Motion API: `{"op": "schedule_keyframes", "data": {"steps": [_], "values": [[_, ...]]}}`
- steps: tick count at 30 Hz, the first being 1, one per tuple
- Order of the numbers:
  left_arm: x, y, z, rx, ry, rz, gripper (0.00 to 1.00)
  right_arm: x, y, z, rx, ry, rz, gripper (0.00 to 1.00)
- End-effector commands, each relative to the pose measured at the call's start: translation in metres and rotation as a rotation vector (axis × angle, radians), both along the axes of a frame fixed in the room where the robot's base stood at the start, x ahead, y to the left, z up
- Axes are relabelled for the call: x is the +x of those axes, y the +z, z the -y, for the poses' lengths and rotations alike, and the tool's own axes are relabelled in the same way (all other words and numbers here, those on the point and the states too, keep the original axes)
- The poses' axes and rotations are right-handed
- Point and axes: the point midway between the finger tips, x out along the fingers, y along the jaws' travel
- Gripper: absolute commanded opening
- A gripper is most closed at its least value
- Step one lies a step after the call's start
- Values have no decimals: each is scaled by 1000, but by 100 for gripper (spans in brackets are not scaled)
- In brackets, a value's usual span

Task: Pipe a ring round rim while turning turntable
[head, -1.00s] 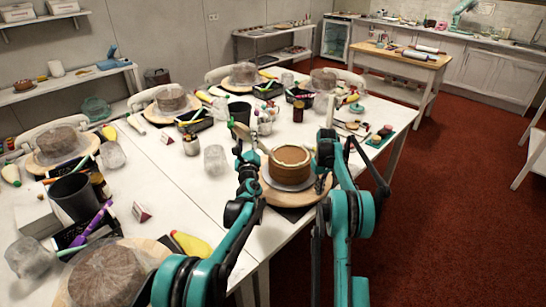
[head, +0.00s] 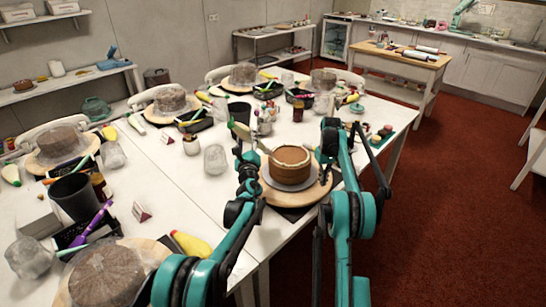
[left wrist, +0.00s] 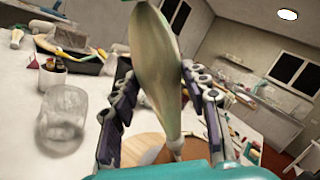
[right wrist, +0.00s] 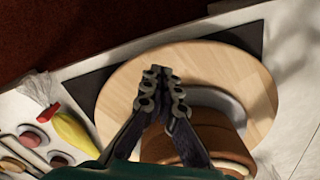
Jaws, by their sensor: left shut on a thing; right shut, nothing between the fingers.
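The brown round cake (head: 291,165) stands on a grey board on the wooden turntable (head: 285,197) at the table's front edge. A pale line shows along its top rim. My left gripper (head: 250,158) is shut on the pale piping bag (left wrist: 157,55), left of the cake. The bag's narrow tip points down toward the cake's rim in the head view; whether it touches is unclear. My right gripper (right wrist: 163,75) is shut and empty over the turntable's wooden top (right wrist: 125,95), beside the cake (right wrist: 215,140). In the head view its fingers are hard to make out.
A clear cup (head: 215,159) and a small sign (head: 167,139) stand left of the cake. A yellow piping bag (head: 190,244) lies at the front left. Small coloured pots (head: 382,134) sit to the right behind my right arm. Other covered cakes stand along the table.

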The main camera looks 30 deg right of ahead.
Motion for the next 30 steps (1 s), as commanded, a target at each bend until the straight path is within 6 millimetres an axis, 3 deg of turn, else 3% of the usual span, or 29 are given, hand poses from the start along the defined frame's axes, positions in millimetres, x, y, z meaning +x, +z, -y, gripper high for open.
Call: {"op": "schedule_keyframes", "data": {"steps": [8, 15, 21, 30], "values": [[0, 0, 0, 0, 0, 0, 35, 2, 0, -10, 0, 3, 0, 0], [0, 0, 0, 0, 0, 0, 35, 7, 4, -84, 0, 5, 0, 0], [0, 0, 0, 0, 0, 0, 35, 2, 3, -125, 0, 2, 0, 0], [0, 0, 0, 0, 0, 0, 35, 1, -23, -130, 0, 0, 0, 0]]}}
